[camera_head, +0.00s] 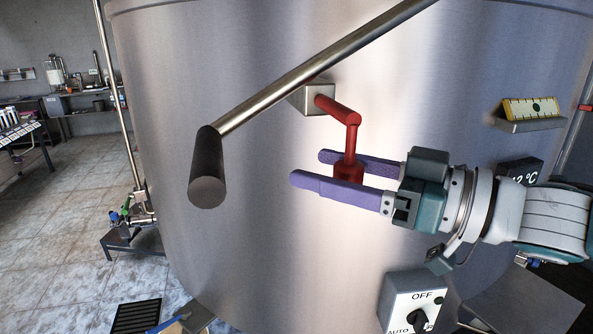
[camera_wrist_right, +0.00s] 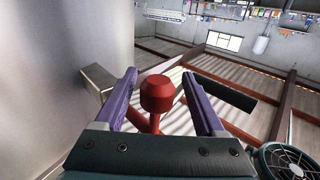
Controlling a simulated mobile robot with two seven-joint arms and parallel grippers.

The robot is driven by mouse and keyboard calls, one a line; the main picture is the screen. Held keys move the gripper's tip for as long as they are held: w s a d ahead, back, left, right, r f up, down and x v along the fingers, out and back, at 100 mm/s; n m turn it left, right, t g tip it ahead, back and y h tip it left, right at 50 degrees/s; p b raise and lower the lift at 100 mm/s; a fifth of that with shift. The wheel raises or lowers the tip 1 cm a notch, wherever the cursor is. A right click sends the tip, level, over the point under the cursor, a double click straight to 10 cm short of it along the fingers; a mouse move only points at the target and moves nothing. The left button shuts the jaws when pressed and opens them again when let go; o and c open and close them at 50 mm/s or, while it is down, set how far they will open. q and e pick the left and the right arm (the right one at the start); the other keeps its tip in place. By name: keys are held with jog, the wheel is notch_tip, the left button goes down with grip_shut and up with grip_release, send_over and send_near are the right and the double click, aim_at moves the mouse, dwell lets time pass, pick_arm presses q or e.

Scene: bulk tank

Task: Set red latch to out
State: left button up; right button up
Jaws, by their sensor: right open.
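The red latch (camera_head: 350,128) is mounted on a grey metal block (camera_head: 313,97) on the tank wall. Its arm reaches out from the block, and its thick handle end hangs down. My right gripper (camera_head: 308,169) comes in from the right with its purple fingers open, one on each side of the latch's lower end. In the right wrist view the red handle end (camera_wrist_right: 158,92) stands between the two open fingers (camera_wrist_right: 163,90), with gaps visible on both sides. The near finger hides part of the handle in the head view. My left gripper is not in view.
A steel bar with a black grip (camera_head: 208,170) crosses in front of the tank (camera_head: 250,250), left of and above the latch. A switch box (camera_head: 415,298) sits below my right arm. Open floor lies left.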

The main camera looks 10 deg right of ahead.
jog(key=b+v, duration=0.1)
jog(key=v, duration=0.3)
jog(key=b+v, duration=0.1)
jog(key=v, duration=0.3)
jog(key=shift+f, duration=0.2)
jog(key=shift+s+d+r, duration=0.2)
jog(key=shift+s+d, duration=0.2)
jog(key=shift+s, duration=0.05)
